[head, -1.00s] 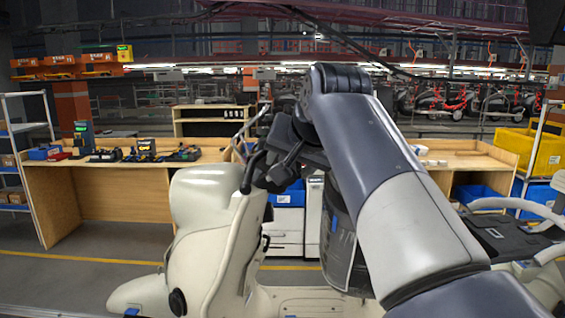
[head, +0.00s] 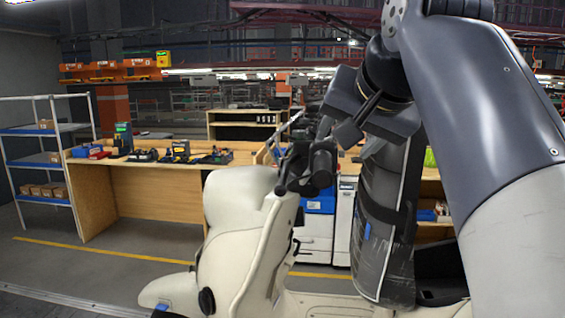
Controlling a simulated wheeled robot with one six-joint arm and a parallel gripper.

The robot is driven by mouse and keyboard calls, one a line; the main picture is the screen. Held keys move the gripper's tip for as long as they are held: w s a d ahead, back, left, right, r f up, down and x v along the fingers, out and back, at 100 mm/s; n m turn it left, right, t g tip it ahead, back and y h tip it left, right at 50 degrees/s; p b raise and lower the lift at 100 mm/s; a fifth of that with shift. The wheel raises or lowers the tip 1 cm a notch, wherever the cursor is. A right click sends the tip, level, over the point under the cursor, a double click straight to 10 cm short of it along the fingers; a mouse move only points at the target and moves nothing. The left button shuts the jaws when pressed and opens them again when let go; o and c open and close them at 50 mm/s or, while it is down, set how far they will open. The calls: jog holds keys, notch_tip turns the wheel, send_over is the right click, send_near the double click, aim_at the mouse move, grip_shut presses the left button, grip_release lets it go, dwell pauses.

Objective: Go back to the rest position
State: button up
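My gripper (head: 350,128) is a dark shape in the upper middle of the head view, at the end of my arm. It hangs above and to the right of the black handlebar (head: 311,165) of a cream scooter (head: 240,235). Its fingers are small and dark against a dark background, so I cannot tell whether they are apart or together. I see nothing clearly held in it. My arm fills the right side of the picture and hides what is behind it.
A dark upright panel (head: 380,225) stands below my gripper, right of the scooter front. Behind is a wooden workbench (head: 140,205) with tools. A shelf rack (head: 38,163) stands at the left and a white cabinet (head: 316,235) behind the scooter. Grey floor is clear at front left.

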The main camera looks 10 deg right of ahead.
aim_at(319, 162)
jog(key=p+x, duration=0.1)
jog(key=x, duration=0.9)
jog(key=shift+w+f, duration=0.1)
jog(key=shift+w+a, duration=0.2)
jog(key=shift+w, duration=0.15)
jog(key=shift+w+a+p, duration=0.1)
jog(key=shift+a+p, duration=0.3)
jog(key=shift+p, duration=0.1)
